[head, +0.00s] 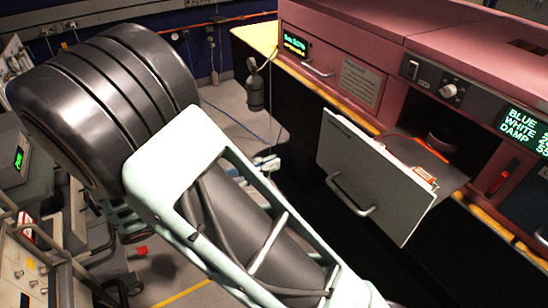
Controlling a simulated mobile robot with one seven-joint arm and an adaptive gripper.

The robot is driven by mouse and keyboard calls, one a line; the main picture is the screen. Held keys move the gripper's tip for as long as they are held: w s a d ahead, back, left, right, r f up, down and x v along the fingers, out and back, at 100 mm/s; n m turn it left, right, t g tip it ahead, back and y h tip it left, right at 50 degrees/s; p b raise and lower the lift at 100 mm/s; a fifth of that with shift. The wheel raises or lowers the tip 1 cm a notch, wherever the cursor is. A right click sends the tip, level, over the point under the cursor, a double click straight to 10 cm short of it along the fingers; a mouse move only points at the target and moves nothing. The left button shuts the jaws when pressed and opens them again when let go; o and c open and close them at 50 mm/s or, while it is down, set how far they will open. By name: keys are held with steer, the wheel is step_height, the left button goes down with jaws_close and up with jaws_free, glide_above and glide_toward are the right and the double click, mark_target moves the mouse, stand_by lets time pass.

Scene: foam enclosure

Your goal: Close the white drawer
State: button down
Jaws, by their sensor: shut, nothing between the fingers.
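The white drawer (372,180) stands pulled out from the pink cabinet (375,45) in the head view. Its flat front panel faces toward the lower left and carries a bar handle (349,197) low on its left part. A little of the drawer's inside shows behind the panel, with small orange and white items (425,174) near its right end. Most of the inside is hidden by the panel. A large arm link of mine fills the left and lower middle, left of the drawer. I cannot see my gripper.
Another drawer with a handle (318,70) is shut at the cabinet's left. An open recess and a green-lit display (524,130) are on the right. A yellow-edged ledge runs along the cabinet. Equipment (25,270) crowds the left. Dark space lies below the drawer.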

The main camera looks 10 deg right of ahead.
mark_target(324, 142)
steer(key=x, duration=1.1)
steer(key=shift+w+d, duration=0.1)
steer(key=shift+d, duration=0.25)
steer(key=shift+d, duration=0.1)
steer(key=x, duration=1.3)
steer(key=p+x, duration=0.1)
steer(key=x, duration=1.2)
steer(key=shift+d+f, duration=0.2)
steer(key=shift+w+d, duration=0.2)
steer(key=shift+d, duration=0.15)
steer(key=shift+r, duration=0.1)
steer(key=shift+a, duration=0.1)
